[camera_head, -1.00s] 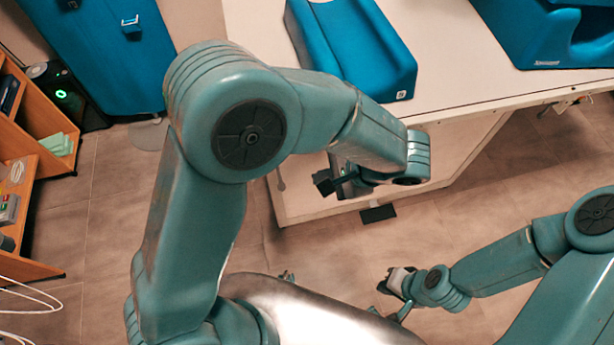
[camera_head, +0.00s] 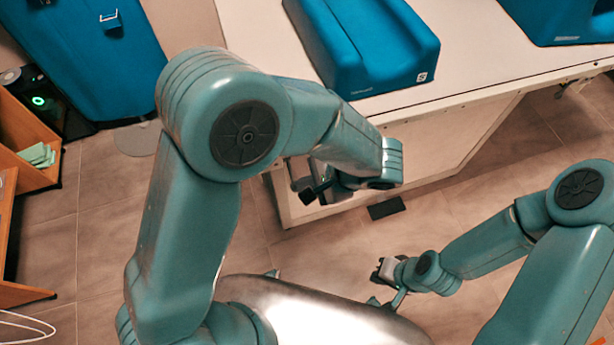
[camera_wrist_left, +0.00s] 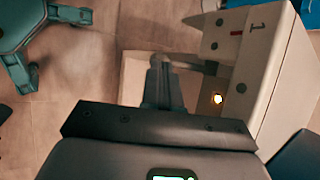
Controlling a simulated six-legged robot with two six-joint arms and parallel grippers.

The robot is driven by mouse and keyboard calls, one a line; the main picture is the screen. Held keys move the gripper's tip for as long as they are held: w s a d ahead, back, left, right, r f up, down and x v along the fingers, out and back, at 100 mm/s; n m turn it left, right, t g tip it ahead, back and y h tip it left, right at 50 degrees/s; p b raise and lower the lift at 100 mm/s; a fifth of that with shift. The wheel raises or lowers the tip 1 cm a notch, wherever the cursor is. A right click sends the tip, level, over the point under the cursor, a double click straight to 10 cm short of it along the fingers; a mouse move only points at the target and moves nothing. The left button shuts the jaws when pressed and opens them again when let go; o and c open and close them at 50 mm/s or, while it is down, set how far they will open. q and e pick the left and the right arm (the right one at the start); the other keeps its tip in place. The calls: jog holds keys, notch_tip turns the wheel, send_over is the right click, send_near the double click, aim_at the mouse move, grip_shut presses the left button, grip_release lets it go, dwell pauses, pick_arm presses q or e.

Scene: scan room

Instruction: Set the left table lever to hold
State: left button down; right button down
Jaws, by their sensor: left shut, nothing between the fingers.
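The white table (camera_head: 470,95) stands ahead, and my left arm reaches to its near end, hiding part of that face in the head view. In the left wrist view, the table's pale end panel (camera_wrist_left: 262,75) carries a "1", a short red mark, dark dots and a small glowing light (camera_wrist_left: 217,99). A grey tapered bar (camera_wrist_left: 205,65), possibly the lever, lies between the panel and my fingertips. My left gripper (camera_wrist_left: 161,66) is shut and empty, its tips at or close to the bar's end; contact is unclear. My right gripper (camera_head: 383,271) hangs low over the floor, too small to judge.
Blue pads (camera_head: 365,45) lie on the table top. A blue cabinet (camera_head: 85,55) and an orange shelf (camera_head: 25,150) stand at the left. A dark block (camera_head: 386,208) sits low at the table's base. Tiled floor (camera_head: 100,220) is clear between shelf and table.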

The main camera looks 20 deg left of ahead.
pick_arm(q)
jog(key=shift+a+f, duration=0.15)
jog(key=shift+f, duration=0.05)
pick_arm(e)
jog(key=shift+w+a+f, duration=0.1)
jog(key=shift+a, duration=0.3)
pick_arm(q)
jog(key=shift+a, duration=0.1)
pick_arm(e)
jog(key=shift+d, duration=0.15)
